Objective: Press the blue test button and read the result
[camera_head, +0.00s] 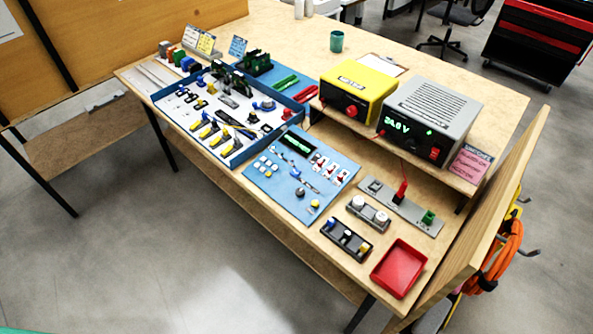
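A black button box (345,240) lies near the front right of the wooden table. A small blue button (332,224) is at its left end, with a white and a yellow one beside it. A blue panel (270,185) left of it carries a dark display (298,142) with faint green characters, too small to read. A grey power unit (432,108) shows green digits that look like 24.0 V. I cannot tell which of these gives the test result. Neither of my grippers is in view.
A red tray (399,268) sits right of the button box. A grey strip with a red plug (401,192) and a second switch block (368,213) lie behind it. A yellow unit (357,90) stands by the power unit. A blue-rimmed parts tray (232,162) fills the left.

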